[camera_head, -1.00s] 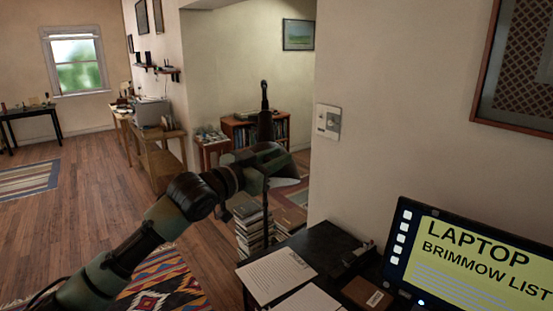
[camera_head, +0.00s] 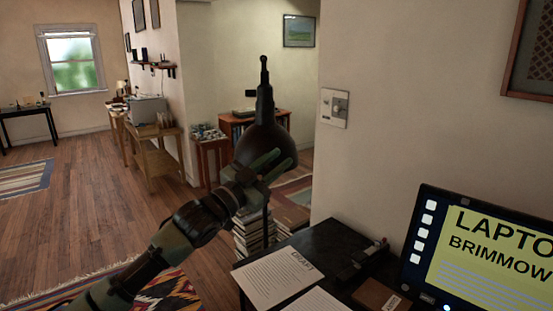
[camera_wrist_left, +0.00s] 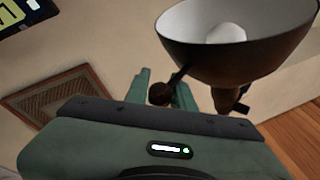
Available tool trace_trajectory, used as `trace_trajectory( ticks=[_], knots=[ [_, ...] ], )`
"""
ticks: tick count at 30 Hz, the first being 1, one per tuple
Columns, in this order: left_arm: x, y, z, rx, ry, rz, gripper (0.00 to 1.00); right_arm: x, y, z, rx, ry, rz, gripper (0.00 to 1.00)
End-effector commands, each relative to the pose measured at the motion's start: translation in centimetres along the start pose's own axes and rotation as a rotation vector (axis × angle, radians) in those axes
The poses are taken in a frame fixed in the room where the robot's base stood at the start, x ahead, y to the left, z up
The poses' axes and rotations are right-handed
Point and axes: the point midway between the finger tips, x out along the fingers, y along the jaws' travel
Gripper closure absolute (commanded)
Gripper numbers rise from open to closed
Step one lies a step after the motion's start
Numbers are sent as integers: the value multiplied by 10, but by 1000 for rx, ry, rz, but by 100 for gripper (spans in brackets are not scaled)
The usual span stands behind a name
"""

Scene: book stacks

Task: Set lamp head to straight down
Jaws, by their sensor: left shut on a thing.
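The lamp head (camera_head: 266,138) is a dark dome in the middle of the head view, with a narrow neck rising above it. Its dome top points up and its open side appears to face down; my gripper covers part of the rim, so its exact tilt is unclear. In the left wrist view the lamp head (camera_wrist_left: 262,62) shows its pale inside and a white bulb (camera_wrist_left: 226,33). My left gripper (camera_head: 272,166) is at the lower front of the lamp head. In the wrist view its fingers (camera_wrist_left: 163,88) are shut on a small dark round knob (camera_wrist_left: 160,94) beside the shade.
A black desk (camera_head: 318,240) with papers (camera_head: 275,276) and a laptop (camera_head: 480,250) stands at lower right. A wall switch (camera_head: 334,108) is beyond it. Book stacks (camera_head: 253,238) stand on the floor behind my arm. The wooden floor at left is open.

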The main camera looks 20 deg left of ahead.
Motion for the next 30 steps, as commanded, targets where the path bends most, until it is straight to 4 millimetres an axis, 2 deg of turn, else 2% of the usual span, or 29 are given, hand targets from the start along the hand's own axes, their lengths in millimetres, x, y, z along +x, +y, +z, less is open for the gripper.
trace_trajectory(
  ticks=[3,16,17,18,30],
  knots=[
    [-1,0,6,-4,-10,-3,100,1,0,1,0,-1,0,64],
    [-1,-1,7,-3,-9,-3,100,1,-1,6,0,-7,-1,64],
    [-1,-1,7,-3,-9,-3,68,1,0,6,0,-7,-1,64],
    [-1,-1,6,-3,-9,-3,57,1,0,6,0,-8,0,64],
    [-1,-1,4,0,-4,-3,55,1,0,6,0,-8,0,64]
  ],
)
